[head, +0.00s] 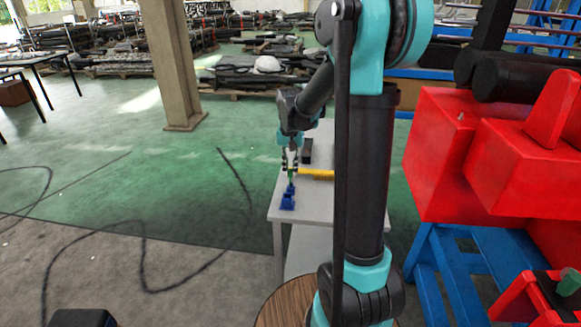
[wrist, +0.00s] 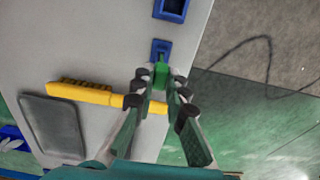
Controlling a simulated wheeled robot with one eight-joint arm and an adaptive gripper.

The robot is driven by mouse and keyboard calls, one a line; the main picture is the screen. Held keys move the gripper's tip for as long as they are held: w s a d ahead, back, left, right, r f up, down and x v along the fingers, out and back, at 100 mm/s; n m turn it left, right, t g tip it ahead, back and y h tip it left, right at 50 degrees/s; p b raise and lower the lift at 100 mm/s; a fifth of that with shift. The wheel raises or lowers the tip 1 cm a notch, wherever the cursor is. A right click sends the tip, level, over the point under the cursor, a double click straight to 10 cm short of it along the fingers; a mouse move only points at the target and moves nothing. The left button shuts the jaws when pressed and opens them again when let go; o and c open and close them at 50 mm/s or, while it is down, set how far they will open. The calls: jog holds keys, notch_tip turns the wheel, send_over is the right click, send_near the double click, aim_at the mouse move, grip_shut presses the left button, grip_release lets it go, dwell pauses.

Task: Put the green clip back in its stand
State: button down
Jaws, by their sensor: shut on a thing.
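My gripper (wrist: 160,94) is shut on the green clip (wrist: 161,72), with its fingers pointing down over the table. The clip also shows below the fingers in the head view (head: 291,173). A small blue stand (wrist: 160,47) is just beyond the clip in the wrist view, and the clip's far end overlaps its near edge. I cannot tell whether they touch. A larger blue stand (wrist: 171,8) with a dark opening is at the top edge of the wrist view. In the head view, blue parts (head: 287,202) sit near the table's front left corner.
A yellow brush (wrist: 95,94) lies across the table, its handle passing behind my fingers. A dark grey flat piece (wrist: 55,125) lies left of it. The pale table (wrist: 95,40) has free room left of the blue stands. Red blocks (head: 490,150) stand right.

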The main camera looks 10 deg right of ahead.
aim_at(291, 170)
jog(key=shift+f, duration=0.8)
jog(key=c, duration=1.5)
grip_release()
jog(key=shift+o, duration=0.2)
jog(key=shift+r, duration=2.55)
notch_tip(291, 170, up, 11)
jog(key=s+d+f+n+t, duration=0.1)
jog(key=s+d+f+t, duration=0.1)
jog(key=s+f, duration=0.8)
jog(key=s+d+f+n+t, duration=0.2)
jog(key=s+f, duration=0.7)
jog(key=s, duration=0.3)
jog(key=shift+f+n, duration=0.3)
jog(key=shift+f, duration=0.1)
